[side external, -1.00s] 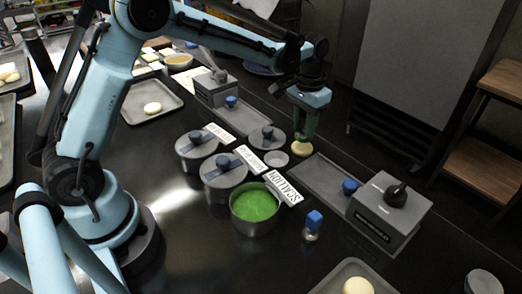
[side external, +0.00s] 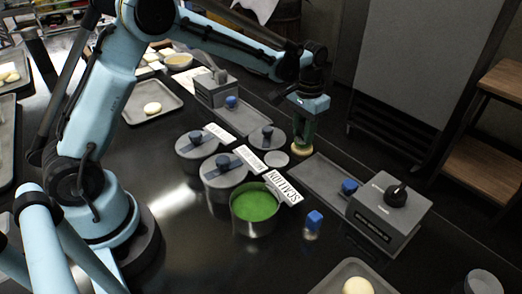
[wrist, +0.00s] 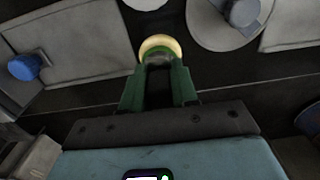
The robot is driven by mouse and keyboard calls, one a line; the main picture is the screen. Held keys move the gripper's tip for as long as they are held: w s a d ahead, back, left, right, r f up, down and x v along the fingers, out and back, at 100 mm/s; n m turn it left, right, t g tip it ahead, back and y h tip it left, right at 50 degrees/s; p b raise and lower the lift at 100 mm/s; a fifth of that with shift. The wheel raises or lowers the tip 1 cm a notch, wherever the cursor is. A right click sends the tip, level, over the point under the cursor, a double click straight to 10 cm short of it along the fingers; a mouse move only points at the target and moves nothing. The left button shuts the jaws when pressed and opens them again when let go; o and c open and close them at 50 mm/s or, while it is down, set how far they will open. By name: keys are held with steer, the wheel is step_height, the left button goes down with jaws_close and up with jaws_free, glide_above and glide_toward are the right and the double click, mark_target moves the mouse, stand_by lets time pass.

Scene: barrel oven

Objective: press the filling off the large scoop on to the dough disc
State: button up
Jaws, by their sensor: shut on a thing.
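My gripper (side external: 303,130) points down with its green fingers shut on a small grey scoop. In the wrist view the fingers (wrist: 158,88) show the scoop (wrist: 158,57) between their tips, its bowl partly hidden. A pale yellow dough disc (side external: 302,151) sits right at the scoop's lower end; it also shows in the wrist view (wrist: 161,42) as a round rim beyond the scoop. A green strip (wrist: 150,51), likely filling, shows between scoop and disc. Whether scoop, filling and disc touch is too small to tell. What supports the disc is hidden.
A steel pot of green scallion filling (side external: 254,204) stands open, left of a blue-capped bottle (side external: 313,226). Lidded pots (side external: 223,174), a grey tray (side external: 318,178) and a grey box with a dark knob (side external: 390,212) crowd near.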

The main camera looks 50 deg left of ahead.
steer(key=shift+f, duration=0.65)
stand_by(1.4)
steer(key=shift+r, duration=3.6)
